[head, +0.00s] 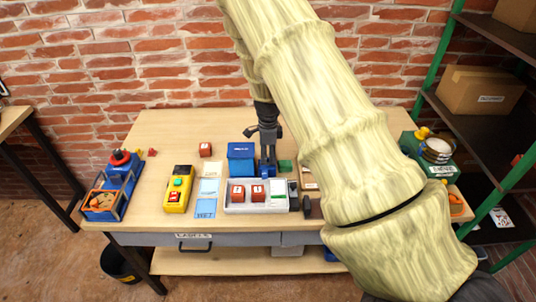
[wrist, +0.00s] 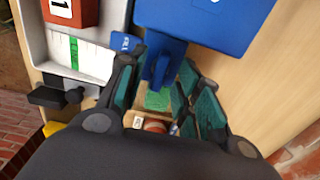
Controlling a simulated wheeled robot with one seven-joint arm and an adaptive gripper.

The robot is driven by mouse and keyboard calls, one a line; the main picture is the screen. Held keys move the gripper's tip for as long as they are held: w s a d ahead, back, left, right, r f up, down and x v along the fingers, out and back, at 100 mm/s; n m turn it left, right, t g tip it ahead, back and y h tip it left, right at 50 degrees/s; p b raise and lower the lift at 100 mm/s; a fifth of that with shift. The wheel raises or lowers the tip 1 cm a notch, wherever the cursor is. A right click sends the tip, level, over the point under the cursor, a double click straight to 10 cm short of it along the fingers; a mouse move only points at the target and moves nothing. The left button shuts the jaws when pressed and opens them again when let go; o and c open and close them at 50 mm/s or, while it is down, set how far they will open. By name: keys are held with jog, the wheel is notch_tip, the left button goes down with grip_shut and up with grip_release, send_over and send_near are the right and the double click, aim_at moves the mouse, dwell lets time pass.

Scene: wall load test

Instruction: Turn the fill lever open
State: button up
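A blue lever-like part (wrist: 165,62) sticks out from a blue box (wrist: 205,18) in the wrist view. A small blue label (wrist: 126,43), apparently reading FILL, sits beside it. The blue box also shows in the head view (head: 241,157), near the middle of the bench. My gripper (wrist: 163,85) is open, with its teal-padded fingers on either side of the blue part. I cannot tell whether either finger touches it. In the head view my gripper (head: 268,157) points down just right of the blue box, and the lever is partly hidden there.
A grey tray (head: 257,208) with two red blocks and a green-marked gauge (wrist: 74,54) stands in front. A yellow button box (head: 178,190) is to its left. A blue caddy (head: 117,178) stands far left, a green scale (head: 430,152) far right.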

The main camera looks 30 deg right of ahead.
jog(key=shift+w+f, duration=0.1)
jog(key=shift+f, duration=0.3)
grip_shut()
